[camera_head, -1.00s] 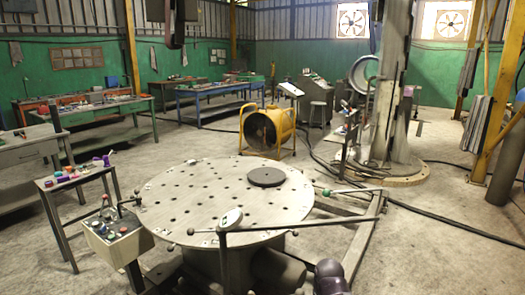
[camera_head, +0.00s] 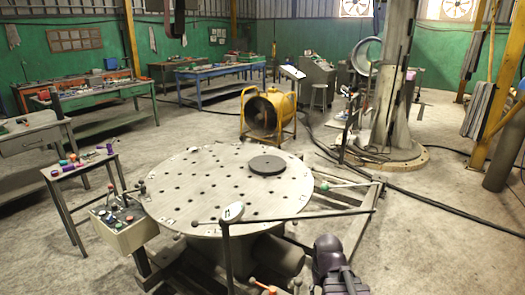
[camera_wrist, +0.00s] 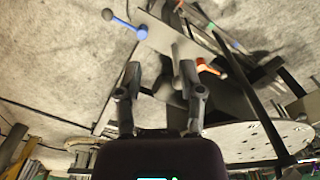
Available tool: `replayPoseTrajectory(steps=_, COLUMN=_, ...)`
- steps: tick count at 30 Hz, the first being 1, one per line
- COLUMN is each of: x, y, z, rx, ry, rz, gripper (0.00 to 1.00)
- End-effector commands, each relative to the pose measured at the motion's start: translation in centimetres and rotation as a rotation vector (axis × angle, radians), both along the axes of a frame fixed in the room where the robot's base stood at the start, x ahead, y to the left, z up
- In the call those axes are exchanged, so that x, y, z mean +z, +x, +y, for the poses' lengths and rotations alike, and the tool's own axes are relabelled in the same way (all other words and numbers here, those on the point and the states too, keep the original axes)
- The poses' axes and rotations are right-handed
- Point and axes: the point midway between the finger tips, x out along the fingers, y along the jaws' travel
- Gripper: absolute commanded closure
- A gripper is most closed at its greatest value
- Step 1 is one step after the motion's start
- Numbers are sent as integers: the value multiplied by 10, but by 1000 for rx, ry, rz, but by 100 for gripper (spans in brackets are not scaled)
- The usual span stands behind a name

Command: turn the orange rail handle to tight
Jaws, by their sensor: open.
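The orange rail handle (camera_wrist: 208,68) shows in the wrist view, just right of my right finger's tip and beyond it. It is a short lever on a dark post by a grey plate. In the head view a small orange knob (camera_head: 264,288) at the bottom edge, left of my arm, appears to be this handle, mostly cut off. My gripper (camera_wrist: 160,76) is open and empty in the wrist view, its two dark fingers apart. A gap to the handle seems to remain, but its depth is unclear. My gripper's fingertips cannot be made out in the head view.
A blue handle (camera_wrist: 128,27) with a dark ball end lies up and left in the wrist view. The round perforated table (camera_head: 220,205) has a long bar (camera_head: 300,217) crossing its front side. A control box (camera_head: 124,228) stands at its left. Open floor (camera_head: 430,235) lies right.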

Motion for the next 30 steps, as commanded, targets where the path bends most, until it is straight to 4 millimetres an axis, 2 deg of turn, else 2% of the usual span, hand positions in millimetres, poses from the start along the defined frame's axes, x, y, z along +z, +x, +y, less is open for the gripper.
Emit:
replayPoseTrajectory(steps=8, x=-3, y=4, z=2, rx=15, ry=-2, rz=-2, gripper=50)
replayPoseTrajectory(steps=13, x=-17, y=26, z=13, rx=95, ry=-13, rz=-13, gripper=50)
replayPoseTrajectory(steps=20, x=-53, y=84, z=50, rx=342, ry=-49, rz=-41, gripper=50)
replayPoseTrajectory(steps=30, x=-110, y=176, z=139, rx=802, ry=-128, rz=-85, gripper=50)
